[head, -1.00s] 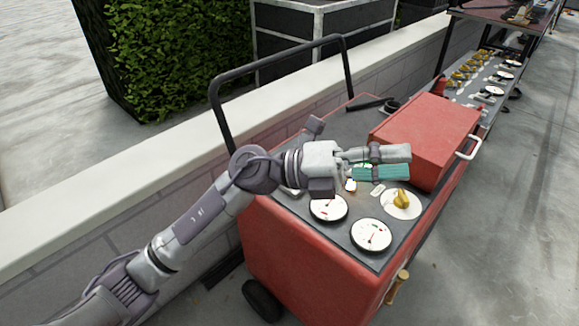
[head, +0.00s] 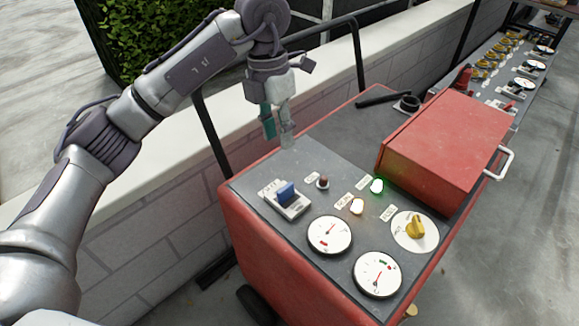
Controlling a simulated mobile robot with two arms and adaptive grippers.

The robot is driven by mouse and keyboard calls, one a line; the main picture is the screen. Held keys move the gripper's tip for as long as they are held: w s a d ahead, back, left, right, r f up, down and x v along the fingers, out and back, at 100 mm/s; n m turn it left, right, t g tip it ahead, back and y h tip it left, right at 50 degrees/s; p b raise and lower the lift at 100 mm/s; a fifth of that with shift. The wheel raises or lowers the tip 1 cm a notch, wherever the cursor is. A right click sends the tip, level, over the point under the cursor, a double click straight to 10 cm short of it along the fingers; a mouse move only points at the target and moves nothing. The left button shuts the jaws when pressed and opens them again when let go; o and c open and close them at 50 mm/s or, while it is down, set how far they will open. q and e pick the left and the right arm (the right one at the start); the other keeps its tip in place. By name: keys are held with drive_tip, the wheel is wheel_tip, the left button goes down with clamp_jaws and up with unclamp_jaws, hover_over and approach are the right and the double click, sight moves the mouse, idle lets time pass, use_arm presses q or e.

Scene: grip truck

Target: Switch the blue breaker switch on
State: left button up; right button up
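The blue breaker switch (head: 287,191) is a small blue lever on a pale base near the left edge of the cart's sloped dark panel. It is in plain sight and nothing touches it. I cannot tell its setting from its look. My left gripper (head: 278,131) hangs with its fingers down, one teal and one grey, above and left of the switch in the picture. Nothing shows between the fingers. They are close together, and I cannot tell if they are open or shut. My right gripper is out of view.
The red cart's panel (head: 330,190) carries a glowing green lamp (head: 377,186), a pale lit lamp (head: 356,205), a yellow knob (head: 415,229) and two gauges. A red box (head: 445,150) stands behind them. A black handlebar (head: 355,60) and low wall are at the left.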

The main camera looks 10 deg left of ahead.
sight(285, 187)
use_arm(q)
drive_tip(key=f, duration=0.4)
drive_tip(key=s+d+f, duration=0.1)
drive_tip(key=f, duration=0.3)
drive_tip(key=f+b, duration=0.1)
drive_tip(key=f, duration=0.4)
drive_tip(key=shift+s+d+f, duration=0.1)
drive_tip(key=shift+s+d, duration=0.2)
drive_tip(key=shift+s, duration=0.05)
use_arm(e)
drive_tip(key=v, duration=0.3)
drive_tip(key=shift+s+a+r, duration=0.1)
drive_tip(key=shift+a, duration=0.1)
use_arm(q)
drive_tip(key=shift+c, duration=0.3)
clamp_jaws()
